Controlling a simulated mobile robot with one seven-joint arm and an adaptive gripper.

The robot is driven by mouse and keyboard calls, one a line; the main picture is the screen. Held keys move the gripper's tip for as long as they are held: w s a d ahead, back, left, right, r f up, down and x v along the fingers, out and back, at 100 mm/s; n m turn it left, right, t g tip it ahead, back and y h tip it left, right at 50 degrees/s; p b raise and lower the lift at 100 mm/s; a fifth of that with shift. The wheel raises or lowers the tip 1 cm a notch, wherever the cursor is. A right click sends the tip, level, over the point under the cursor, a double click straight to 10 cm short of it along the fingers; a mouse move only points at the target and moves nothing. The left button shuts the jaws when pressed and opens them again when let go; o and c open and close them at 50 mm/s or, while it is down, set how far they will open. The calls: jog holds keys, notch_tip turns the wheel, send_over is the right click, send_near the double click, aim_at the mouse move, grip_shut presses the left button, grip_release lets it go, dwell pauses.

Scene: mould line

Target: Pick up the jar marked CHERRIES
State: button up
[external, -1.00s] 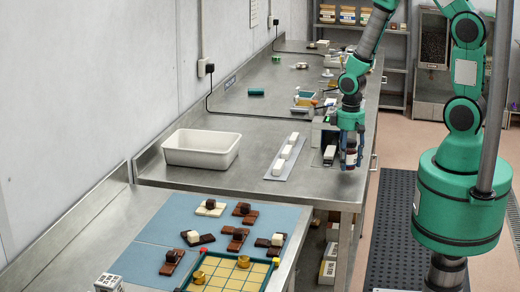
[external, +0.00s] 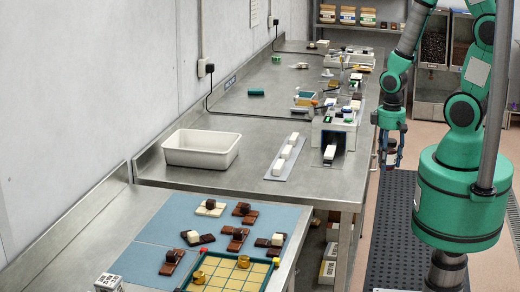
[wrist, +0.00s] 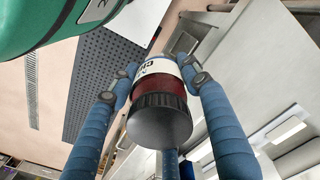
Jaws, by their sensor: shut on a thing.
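My gripper (external: 389,160) is off the right edge of the bench, above the floor aisle. In the wrist view its blue fingers (wrist: 158,76) are closed around a jar (wrist: 160,113) with a black lid, dark red contents and a white label. Only a few label letters show, seemingly starting "CH"; the rest is turned away or covered. In the external view the held jar is small and mostly hidden by the fingers.
The steel bench (external: 255,140) carries a white tub (external: 201,149), a strip of white blocks (external: 285,157) and a small machine (external: 334,133). Shelved jars (external: 347,14) stand at the back. A dark perforated mat (external: 385,225) lies on the aisle floor.

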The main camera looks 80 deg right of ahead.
jog(key=shift+s+a, duration=0.2)
jog(key=shift+s, duration=0.4)
